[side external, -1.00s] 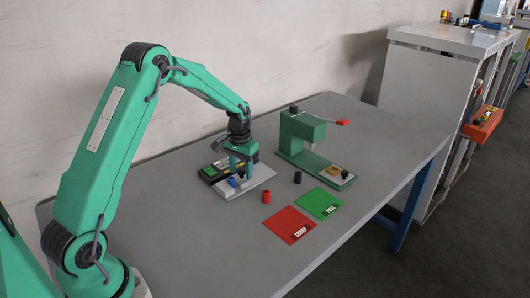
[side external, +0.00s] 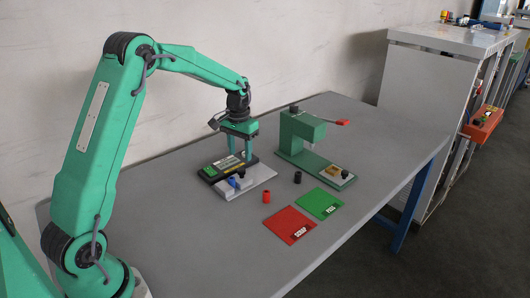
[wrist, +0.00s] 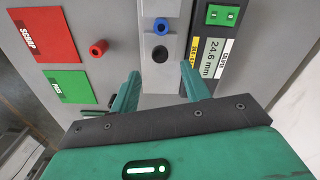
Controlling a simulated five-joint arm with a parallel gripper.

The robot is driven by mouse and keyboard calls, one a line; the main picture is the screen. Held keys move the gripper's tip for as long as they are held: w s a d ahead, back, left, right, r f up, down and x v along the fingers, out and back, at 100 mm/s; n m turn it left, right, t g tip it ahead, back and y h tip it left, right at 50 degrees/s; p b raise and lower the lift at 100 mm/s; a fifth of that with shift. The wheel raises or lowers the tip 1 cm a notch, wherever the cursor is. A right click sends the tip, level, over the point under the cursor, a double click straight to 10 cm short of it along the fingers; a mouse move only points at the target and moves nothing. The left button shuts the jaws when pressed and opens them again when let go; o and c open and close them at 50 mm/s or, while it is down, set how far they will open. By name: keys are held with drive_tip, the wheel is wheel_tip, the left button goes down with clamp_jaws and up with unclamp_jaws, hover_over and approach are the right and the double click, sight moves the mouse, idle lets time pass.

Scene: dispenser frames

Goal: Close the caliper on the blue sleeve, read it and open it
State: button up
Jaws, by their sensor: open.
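The caliper gauge has a pale base plate (side external: 262,176) and a dark readout body; its display (wrist: 213,58) reads 24.6 mm in the wrist view. The blue sleeve (wrist: 160,25) sits on the pale plate, and it also shows in the side view (side external: 232,182). A black knob (wrist: 160,54) on the plate is nearer to my gripper than the sleeve is. My gripper (side external: 241,158) is above the caliper, fingers pointing down, open and empty. In the wrist view its fingers (wrist: 160,84) stand apart on either side of the plate, below the knob in the picture.
A red sleeve (side external: 267,196) and a black sleeve (side external: 297,178) stand on the table. A red SCRAP mat (side external: 288,222) and a green PASS mat (side external: 317,202) lie at the front. A green press (side external: 305,150) with a red-tipped lever stands to the right. The grey table's front left is clear.

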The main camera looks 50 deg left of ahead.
drive_tip(key=shift+r, duration=0.4)
drive_tip(key=shift+w, duration=0.15)
drive_tip(key=c, duration=0.9)
drive_tip(key=shift+w+a+r+t, duration=0.1)
drive_tip(key=shift+w+r+t, duration=0.1)
drive_tip(key=shift+t, duration=0.2)
clamp_jaws()
drive_tip(key=shift+w+a+r+t+y, duration=0.2)
drive_tip(key=shift+w+r+t+y, duration=0.1)
drive_tip(key=shift+w+r+t, duration=0.35)
drive_tip(key=shift+w+a+r+t+y, duration=0.15)
drive_tip(key=shift+w+r+t+y, duration=0.25)
drive_tip(key=shift+t, duration=0.35)
